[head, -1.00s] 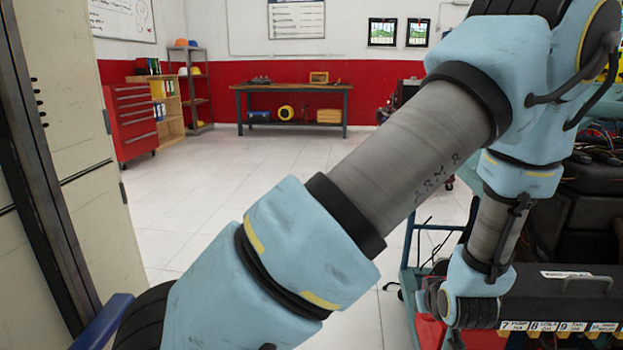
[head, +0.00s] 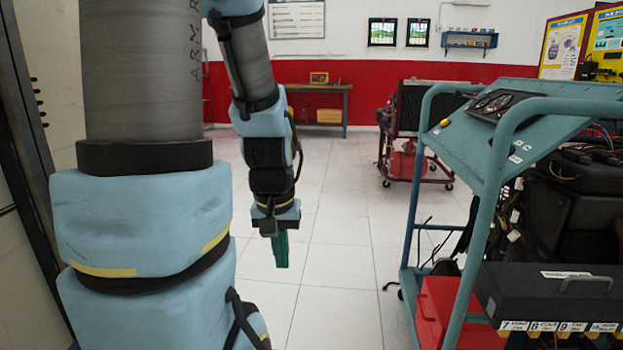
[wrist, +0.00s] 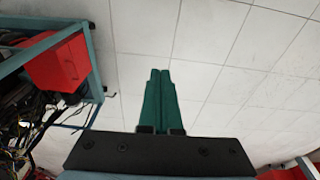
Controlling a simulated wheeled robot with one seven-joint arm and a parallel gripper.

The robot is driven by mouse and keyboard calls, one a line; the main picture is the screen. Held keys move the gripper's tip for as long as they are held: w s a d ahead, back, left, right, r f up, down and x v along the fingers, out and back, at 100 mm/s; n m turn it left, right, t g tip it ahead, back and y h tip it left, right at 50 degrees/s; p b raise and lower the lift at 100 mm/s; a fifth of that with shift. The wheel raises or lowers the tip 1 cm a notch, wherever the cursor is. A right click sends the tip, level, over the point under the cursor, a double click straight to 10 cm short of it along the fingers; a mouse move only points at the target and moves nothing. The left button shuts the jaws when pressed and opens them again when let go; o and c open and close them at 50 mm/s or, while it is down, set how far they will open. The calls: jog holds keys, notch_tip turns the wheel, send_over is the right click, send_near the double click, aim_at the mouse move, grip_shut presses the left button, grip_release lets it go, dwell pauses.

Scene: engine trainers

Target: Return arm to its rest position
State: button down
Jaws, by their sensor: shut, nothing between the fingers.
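My arm hangs across the left of the head view, with a thick blue and grey upper part close to the camera. My gripper (head: 281,250) is at its far end, pointing down over the white floor, with green fingers. In the wrist view my gripper (wrist: 159,75) has its two green fingers together with nothing between them. It is apart from everything around it.
A teal-framed engine trainer (head: 498,150) with a red box (head: 455,312) stands at the right. It shows at the left of the wrist view, with the red box (wrist: 58,66). A red wheeled stand (head: 415,165) is behind. The white floor (head: 338,255) between is clear.

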notch_tip(320, 180, up, 22)
jog(key=a+p, duration=0.1)
jog(key=p, duration=2)
jog(key=shift+s+p, duration=0.3)
jog(key=shift+p, duration=0.05)
